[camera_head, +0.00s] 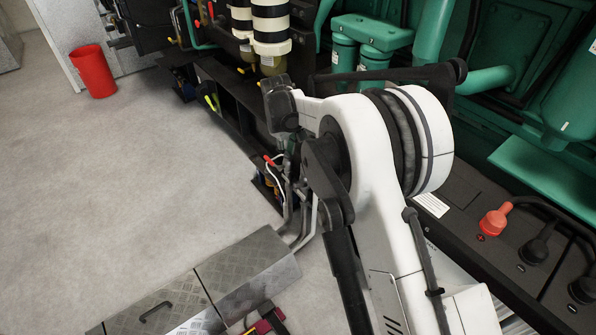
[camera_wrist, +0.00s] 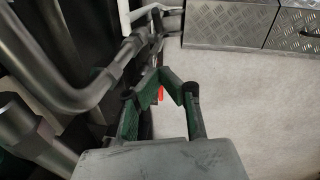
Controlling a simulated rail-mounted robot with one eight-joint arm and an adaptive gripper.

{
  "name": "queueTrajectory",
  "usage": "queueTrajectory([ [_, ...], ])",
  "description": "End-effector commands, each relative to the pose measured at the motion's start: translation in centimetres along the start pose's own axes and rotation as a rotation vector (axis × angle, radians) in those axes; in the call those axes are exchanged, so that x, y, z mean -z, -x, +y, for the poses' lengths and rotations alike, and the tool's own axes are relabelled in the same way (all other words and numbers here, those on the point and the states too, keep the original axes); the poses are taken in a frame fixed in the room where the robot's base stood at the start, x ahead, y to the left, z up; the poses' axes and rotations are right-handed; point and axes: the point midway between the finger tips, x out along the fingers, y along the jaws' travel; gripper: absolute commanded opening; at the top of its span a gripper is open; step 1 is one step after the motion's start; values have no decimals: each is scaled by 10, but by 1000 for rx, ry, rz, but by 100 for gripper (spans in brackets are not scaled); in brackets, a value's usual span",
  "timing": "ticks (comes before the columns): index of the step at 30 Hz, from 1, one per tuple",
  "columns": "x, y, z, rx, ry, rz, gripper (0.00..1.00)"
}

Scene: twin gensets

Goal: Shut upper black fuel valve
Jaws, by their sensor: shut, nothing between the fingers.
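In the wrist view my gripper (camera_wrist: 166,76) has its green-lined fingers drawn together at the tips, with nothing held. A small red part (camera_wrist: 161,93) shows through the gap between the fingers, beyond them; I cannot tell whether they touch it. Grey pipes (camera_wrist: 92,95) run close on the left of the fingers. In the head view a red handle (camera_head: 269,160) sits low beside the pipes (camera_head: 305,215). I cannot make out a black valve handle for certain in either view. My gripper cannot be made out in the head view.
Metal tread-plate boxes (camera_head: 245,278) lie on the floor, also at the top right of the wrist view (camera_wrist: 225,22). The green genset (camera_head: 520,55) fills the right. A red bin (camera_head: 93,72) stands far left. Open grey floor (camera_head: 120,180) lies left of the pipes.

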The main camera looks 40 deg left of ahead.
Motion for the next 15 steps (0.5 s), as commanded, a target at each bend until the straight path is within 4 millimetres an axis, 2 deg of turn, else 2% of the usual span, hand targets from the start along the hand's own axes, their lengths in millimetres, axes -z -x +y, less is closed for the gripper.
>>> queueTrajectory([
  [5, 2, -4, 0, 10, -27, -19, 0],
  [8, 1, -16, 0, 10, -26, -19, 0],
  [15, 1, -60, -1, 10, -25, -17, 0],
])
